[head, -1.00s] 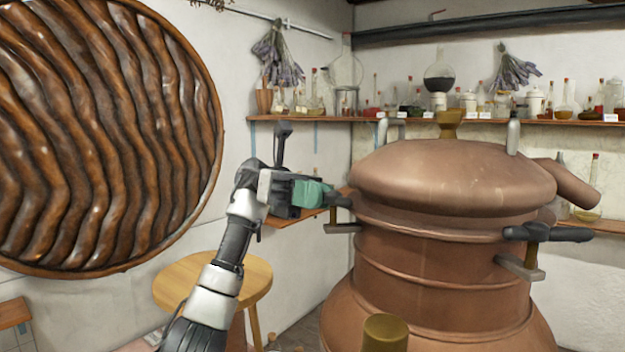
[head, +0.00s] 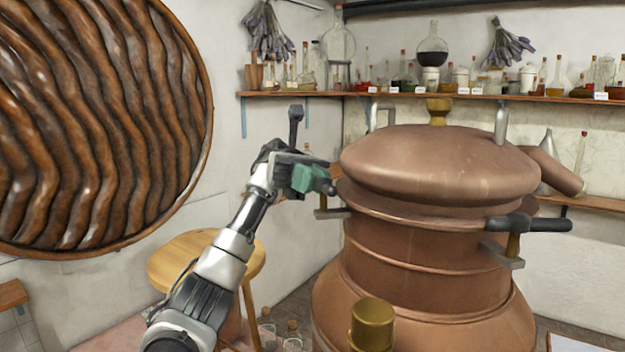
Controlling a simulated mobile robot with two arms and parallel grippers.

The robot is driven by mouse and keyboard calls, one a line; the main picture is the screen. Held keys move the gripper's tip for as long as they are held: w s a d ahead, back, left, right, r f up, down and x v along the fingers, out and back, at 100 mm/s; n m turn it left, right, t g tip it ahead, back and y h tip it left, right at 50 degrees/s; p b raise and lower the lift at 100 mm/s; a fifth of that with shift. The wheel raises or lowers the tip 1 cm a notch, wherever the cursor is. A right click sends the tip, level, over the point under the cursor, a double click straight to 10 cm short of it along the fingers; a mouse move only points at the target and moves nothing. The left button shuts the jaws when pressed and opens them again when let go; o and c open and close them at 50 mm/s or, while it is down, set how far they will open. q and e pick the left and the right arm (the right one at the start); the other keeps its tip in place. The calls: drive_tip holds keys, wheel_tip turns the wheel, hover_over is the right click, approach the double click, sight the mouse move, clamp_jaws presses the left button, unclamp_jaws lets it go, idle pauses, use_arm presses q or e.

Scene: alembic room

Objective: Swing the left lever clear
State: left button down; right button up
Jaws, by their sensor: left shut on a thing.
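The copper still (head: 430,265) has a domed lid (head: 440,165) resting on its upper rim. The left lever (head: 331,188) is a dark handle on a brass pivot above a grey bracket (head: 333,213) at the still's left rim. My left gripper (head: 321,182) is shut on this lever, and its green-and-dark body hides most of the handle. The right lever (head: 545,224) is a dark handle on a similar bracket at the right rim, pointing outward to the right. My right gripper is out of view.
A wooden stool (head: 205,262) stands behind my left arm. A large round ribbed brown panel (head: 95,125) fills the left. A brass cap (head: 372,325) stands at the still's front. A wall shelf (head: 350,94) holds flasks and jars behind.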

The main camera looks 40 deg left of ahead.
use_arm(q)
drive_tip(key=c, duration=1.1)
unclamp_jaws()
